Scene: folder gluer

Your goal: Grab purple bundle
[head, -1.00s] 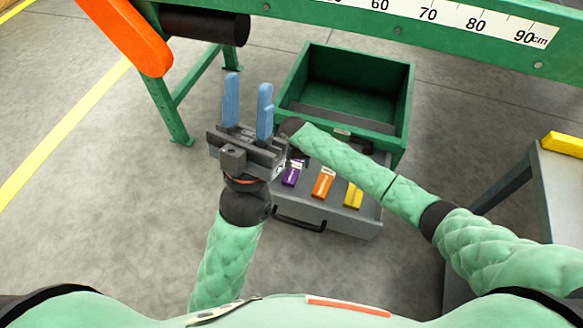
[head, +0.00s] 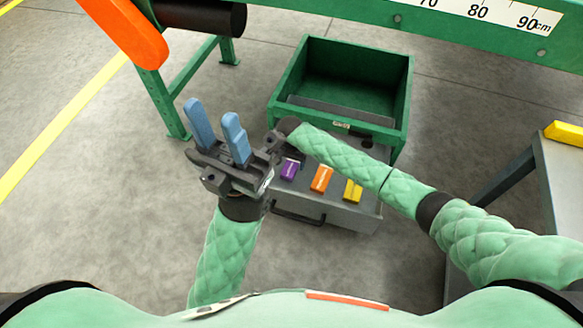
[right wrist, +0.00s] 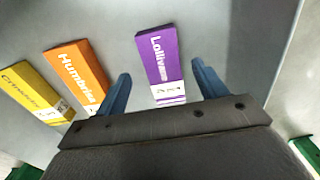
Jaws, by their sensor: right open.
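The purple bundle (head: 289,169) lies flat in the open grey drawer (head: 335,212), leftmost of three bundles in the head view. In the right wrist view the purple bundle (right wrist: 160,58) shows with white lettering and a white striped end. My right gripper (right wrist: 161,70) is open, its blue fingers on either side of the purple bundle in that picture; I cannot tell if they touch it. In the head view its fingers are hidden. My left gripper (head: 214,118) is open and empty, held up left of the drawer, blue fingers pointing up and left.
An orange bundle (head: 321,179) and a yellow bundle (head: 352,191) lie beside the purple one in the drawer. The green cabinet (head: 395,145) stands behind it. A green beam with a ruler (head: 490,14) crosses above. A grey stand (head: 560,185) is at right.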

